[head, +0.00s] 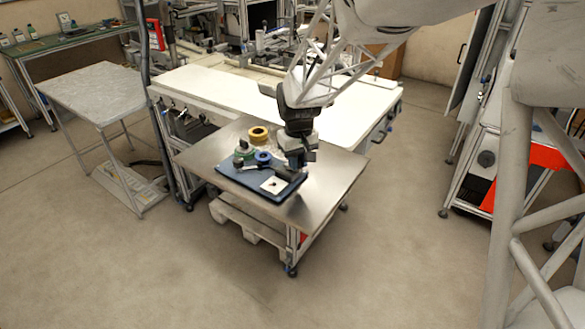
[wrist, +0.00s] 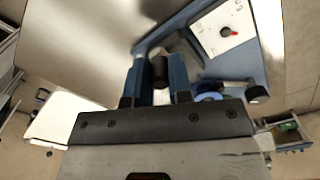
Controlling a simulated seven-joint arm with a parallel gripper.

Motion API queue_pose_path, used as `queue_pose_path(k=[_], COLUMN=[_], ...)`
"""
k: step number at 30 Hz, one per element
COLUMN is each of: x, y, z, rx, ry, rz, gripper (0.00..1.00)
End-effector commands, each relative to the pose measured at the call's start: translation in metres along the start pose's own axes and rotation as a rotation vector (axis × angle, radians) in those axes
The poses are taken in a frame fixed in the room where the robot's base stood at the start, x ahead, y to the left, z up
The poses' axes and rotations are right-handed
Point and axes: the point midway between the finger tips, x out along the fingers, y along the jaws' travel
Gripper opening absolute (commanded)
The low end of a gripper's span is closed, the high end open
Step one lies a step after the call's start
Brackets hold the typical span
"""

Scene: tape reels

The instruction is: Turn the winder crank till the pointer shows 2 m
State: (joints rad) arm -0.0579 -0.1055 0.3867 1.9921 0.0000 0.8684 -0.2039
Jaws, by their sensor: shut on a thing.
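The winder's dark blue base (head: 230,176) lies on the steel table. Its white dial plate (head: 273,185) also shows in the wrist view (wrist: 236,38), with a small red and black pointer (wrist: 226,31). The figures are too small for me to read the setting. My gripper (head: 294,172) is low over the right part of the base. In the wrist view my gripper (wrist: 158,82) has its blue fingers shut on a dark upright cylinder, apparently the crank handle (wrist: 160,69). The crank arm is mostly hidden.
A blue reel (head: 263,157) sits on the base, left of my gripper, and a green reel (head: 242,150) is further left. A yellow reel (head: 258,134) is behind on the table. The steel table (head: 335,172) is clear to the right.

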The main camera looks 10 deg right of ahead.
Motion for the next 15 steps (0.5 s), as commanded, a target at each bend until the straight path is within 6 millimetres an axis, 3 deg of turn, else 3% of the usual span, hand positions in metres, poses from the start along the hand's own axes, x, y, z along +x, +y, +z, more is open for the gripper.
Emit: queue_pose_path(k=[15], x=[0.000], y=[-0.013], z=[0.003], rx=[-0.001], ry=[0.000], rz=[0.000], gripper=[0.02])
